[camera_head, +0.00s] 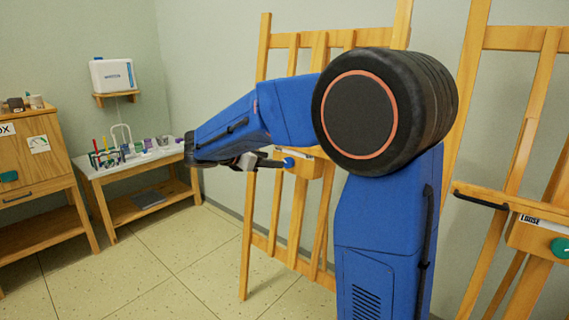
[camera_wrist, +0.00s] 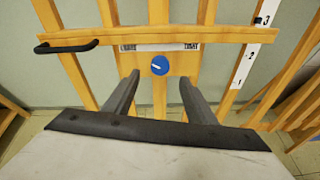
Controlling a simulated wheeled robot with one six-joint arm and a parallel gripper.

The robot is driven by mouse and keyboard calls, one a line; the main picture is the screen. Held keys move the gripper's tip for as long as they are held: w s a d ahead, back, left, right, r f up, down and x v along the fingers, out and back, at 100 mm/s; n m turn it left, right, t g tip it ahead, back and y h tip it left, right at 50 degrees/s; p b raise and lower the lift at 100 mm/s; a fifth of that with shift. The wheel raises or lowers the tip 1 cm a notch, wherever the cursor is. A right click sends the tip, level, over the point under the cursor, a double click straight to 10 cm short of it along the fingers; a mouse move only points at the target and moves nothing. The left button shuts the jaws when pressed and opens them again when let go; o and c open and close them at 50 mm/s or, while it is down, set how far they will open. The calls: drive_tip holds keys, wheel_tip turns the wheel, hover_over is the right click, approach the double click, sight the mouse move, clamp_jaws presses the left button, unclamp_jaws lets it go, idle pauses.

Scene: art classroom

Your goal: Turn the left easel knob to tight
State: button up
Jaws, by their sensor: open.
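The left easel (camera_head: 258,110) is a wooden frame with a blue round knob (camera_head: 288,162) on its small wooden block. In the wrist view, the blue knob (camera_wrist: 160,64) has a short white mark, slightly tilted from horizontal. A white label strip (camera_wrist: 160,47) lies just above it, its print too small to read surely. My gripper (camera_head: 272,160) is just left of the knob in the head view. In the wrist view, my gripper (camera_wrist: 159,78) is open, its two fingers apart with the knob centred beyond their tips. The fingers appear not to touch it.
A black handle (camera_wrist: 67,46) is on the crossbar left of the knob. The right easel (camera_head: 500,150) has a green knob (camera_head: 561,248) and a label reading "LOOSE". A supply table (camera_head: 130,166) and a wooden cabinet (camera_head: 35,155) stand at left. The floor between them is clear.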

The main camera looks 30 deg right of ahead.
sight(286, 162)
drive_tip(key=x, duration=0.8)
drive_tip(key=shift+w+d+f, duration=0.15)
drive_tip(key=shift+d, duration=0.15)
drive_tip(key=c, duration=1)
